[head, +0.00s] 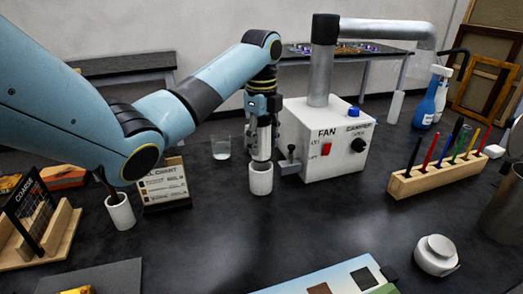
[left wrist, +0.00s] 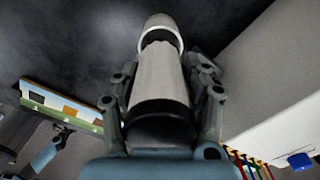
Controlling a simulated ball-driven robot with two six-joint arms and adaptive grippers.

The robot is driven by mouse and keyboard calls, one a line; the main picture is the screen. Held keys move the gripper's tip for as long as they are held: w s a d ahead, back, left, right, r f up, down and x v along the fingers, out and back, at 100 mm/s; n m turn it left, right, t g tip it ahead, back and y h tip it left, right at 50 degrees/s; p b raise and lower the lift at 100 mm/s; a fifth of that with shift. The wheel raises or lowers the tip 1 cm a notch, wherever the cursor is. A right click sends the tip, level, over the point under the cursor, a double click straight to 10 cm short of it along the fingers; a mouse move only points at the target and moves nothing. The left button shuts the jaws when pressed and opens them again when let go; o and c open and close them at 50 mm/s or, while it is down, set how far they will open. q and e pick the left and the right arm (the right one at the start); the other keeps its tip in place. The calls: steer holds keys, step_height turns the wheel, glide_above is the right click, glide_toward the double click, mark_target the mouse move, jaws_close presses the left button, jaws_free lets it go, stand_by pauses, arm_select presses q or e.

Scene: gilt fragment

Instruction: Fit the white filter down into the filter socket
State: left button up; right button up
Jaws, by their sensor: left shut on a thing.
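My left gripper (head: 262,152) points straight down beside the fan box and is shut on a pale cylinder, which I take for the white filter (left wrist: 158,75). In the left wrist view, the filter has a dark band at its near end and a finger on each side. Right below it stands a white open-topped cup (head: 261,180), apparently the filter socket; its rim also shows in the left wrist view (left wrist: 176,38). The filter's lower end is at the cup's mouth; I cannot tell how far inside. My right gripper (left wrist: 63,136) is small and dark in the left wrist view.
The white fan box (head: 318,160) with its metal duct stands close right of the cup. A glass (head: 221,148) and a chart stand (head: 163,188) are to the left. A wooden rack (head: 445,174) stands right. The table in front of the cup is clear.

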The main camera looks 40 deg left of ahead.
mark_target(261, 153)
arm_select(q)
step_height(261, 153, down, 2)
steer(key=shift+a+f, duration=0.1)
steer(key=shift+f, duration=0.1)
arm_select(e)
steer(key=shift+s+d+r, duration=0.15)
steer(key=shift+s+d, duration=0.1)
steer(key=shift+d, duration=0.3)
arm_select(q)
steer(key=shift+f, duration=0.15)
steer(key=shift+f, duration=0.5)
steer(key=o, duration=1.3)
steer(key=shift+c, duration=0.2)
arm_select(e)
steer(key=shift+a, duration=0.15)
